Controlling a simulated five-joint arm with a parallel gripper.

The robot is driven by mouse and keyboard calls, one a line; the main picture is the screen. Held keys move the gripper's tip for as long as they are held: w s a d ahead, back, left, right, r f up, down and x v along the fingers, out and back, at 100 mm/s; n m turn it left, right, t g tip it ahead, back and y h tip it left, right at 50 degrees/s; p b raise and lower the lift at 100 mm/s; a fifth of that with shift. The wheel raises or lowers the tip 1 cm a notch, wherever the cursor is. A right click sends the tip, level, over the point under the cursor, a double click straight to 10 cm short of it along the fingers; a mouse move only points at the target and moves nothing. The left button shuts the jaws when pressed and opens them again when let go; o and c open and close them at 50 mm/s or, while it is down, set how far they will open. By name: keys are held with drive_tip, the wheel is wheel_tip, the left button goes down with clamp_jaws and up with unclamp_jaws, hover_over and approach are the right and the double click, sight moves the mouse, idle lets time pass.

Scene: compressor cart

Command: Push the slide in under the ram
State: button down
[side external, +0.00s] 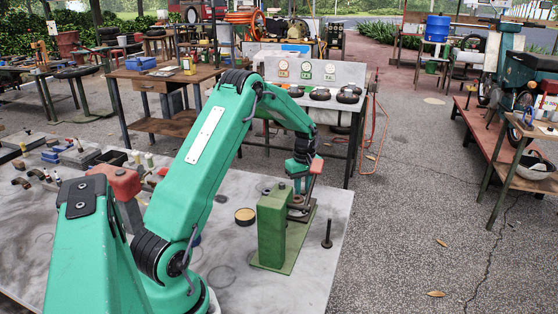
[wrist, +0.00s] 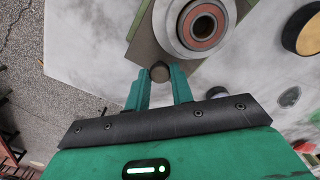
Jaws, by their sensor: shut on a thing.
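In the wrist view, my gripper (wrist: 160,84) has its two teal fingers closed on a dark round knob (wrist: 160,73). The knob stands at the near corner of a brown-grey plate, which looks like the slide (wrist: 146,53). A bearing (wrist: 203,27) with a reddish-brown ring sits in a grey round seat beside the knob. In the side view, my gripper (side external: 302,184) points down beside the green press (side external: 272,230), over its base. My gripper hides much of the slide there. I cannot make out the ram clearly or how far the slide is under it.
A black upright pin (side external: 327,235) stands on the pale tabletop right of the press. A round tin (side external: 245,216) lies left of the press and shows in the wrist view (wrist: 303,29). The tabletop's right edge is close by. Several small parts clutter the left side.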

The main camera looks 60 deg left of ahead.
sight(295, 205)
drive_tip(key=shift+s+d, duration=3.35)
drive_tip(key=shift+d, duration=0.05)
drive_tip(key=c, duration=1.2)
unclamp_jaws()
drive_tip(key=shift+w+a, duration=0.1)
